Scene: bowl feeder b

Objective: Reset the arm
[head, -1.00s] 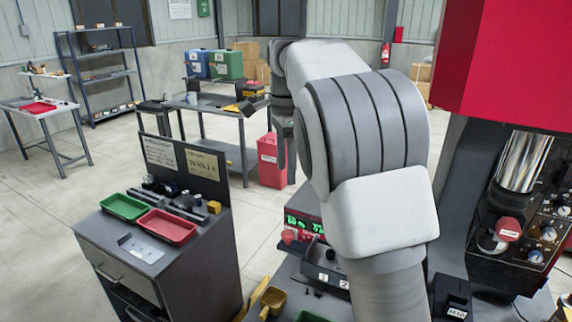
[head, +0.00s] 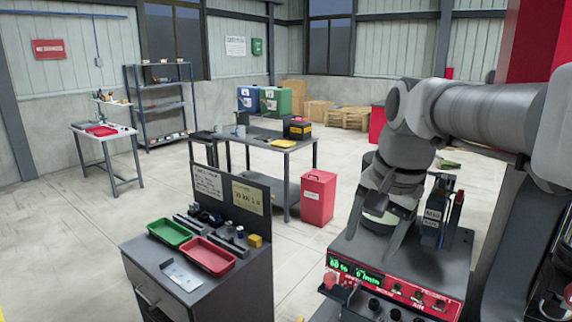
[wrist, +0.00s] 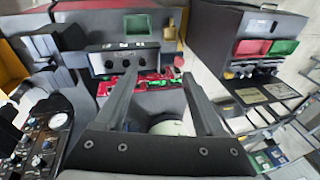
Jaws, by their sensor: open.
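My gripper (head: 372,222) hangs above the machine bench at the right of the head view, fingers pointing down. In the wrist view its two grey fingers (wrist: 160,95) stand wide apart with nothing held between them. Below it is a control unit (head: 390,285) with a red front panel and green digits. A pale round part (head: 381,217) shows behind the fingers, and a pale round thing (wrist: 170,126) also shows between them in the wrist view. I cannot tell whether the gripper touches anything.
A dark cabinet (head: 205,292) at the lower left carries a green tray (head: 170,232) and a red tray (head: 208,255). A black device (head: 437,215) stands close to the right of my gripper. A red bin (head: 318,197) stands behind. The floor at left is open.

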